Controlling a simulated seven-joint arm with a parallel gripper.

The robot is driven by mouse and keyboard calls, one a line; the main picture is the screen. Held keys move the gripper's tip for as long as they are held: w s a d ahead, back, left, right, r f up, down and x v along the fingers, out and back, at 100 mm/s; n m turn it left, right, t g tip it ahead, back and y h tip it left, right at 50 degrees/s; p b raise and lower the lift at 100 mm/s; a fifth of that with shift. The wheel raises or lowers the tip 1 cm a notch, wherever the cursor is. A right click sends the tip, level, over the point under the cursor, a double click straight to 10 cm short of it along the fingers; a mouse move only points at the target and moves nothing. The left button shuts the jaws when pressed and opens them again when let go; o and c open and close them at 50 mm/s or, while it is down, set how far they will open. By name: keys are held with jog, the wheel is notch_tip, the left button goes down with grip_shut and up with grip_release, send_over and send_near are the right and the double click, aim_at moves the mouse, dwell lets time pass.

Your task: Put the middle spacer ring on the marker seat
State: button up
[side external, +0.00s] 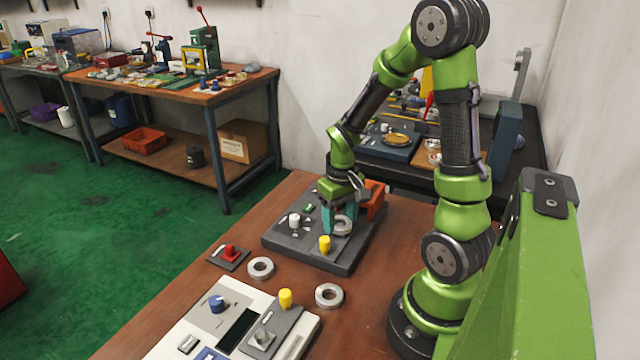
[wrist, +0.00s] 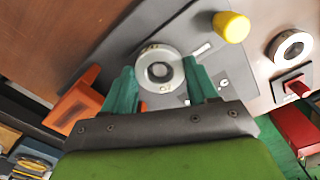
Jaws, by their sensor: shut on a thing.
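My gripper (side external: 338,215) is low over the dark grey panel (side external: 300,254), its teal fingers pointing down. It is shut on a metal spacer ring (side external: 345,229). In the wrist view the ring (wrist: 160,53) sits between the two fingertips (wrist: 158,67), flat against or just above the panel. A grey round shape fills the ring's hole. I cannot tell whether the ring rests on a seat, and no marker seat shows clearly. Two more rings lie flat on the brown table, one to the left (side external: 261,268) and one to the right (side external: 329,295); the wrist view shows one ring (wrist: 291,48).
A yellow knob (side external: 325,244) stands close in front of my gripper, and a white knob (side external: 295,220) to its left. An orange block (side external: 375,200) is at the panel's right. A red knob (side external: 230,252) and a pale control box (side external: 190,325) are nearer the camera.

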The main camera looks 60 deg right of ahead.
jog(key=shift+f, duration=0.15)
dwell(0.5)
jog(key=o, duration=1.3)
jog(key=shift+r, duration=3.75)
jog(key=shift+a+f+m, duration=0.1)
jog(key=shift+f+m, duration=0.05)
jog(key=shift+m, duration=0.15)
jog(key=a+r+t, duration=0.2)
jog(key=a+r, duration=0.2)
jog(key=a, duration=0.2)
jog(key=s+a+r+n+t+y, duration=0.1)
jog(key=a+r+t, duration=0.1)
jog(key=a+r, duration=0.2)
jog(key=s+a+r+n+t+y, duration=0.1)
jog(key=a+r+t, duration=0.2)
jog(key=a, duration=0.4)
jog(key=shift+a+r, duration=0.3)
jog(key=shift+r, duration=0.4)
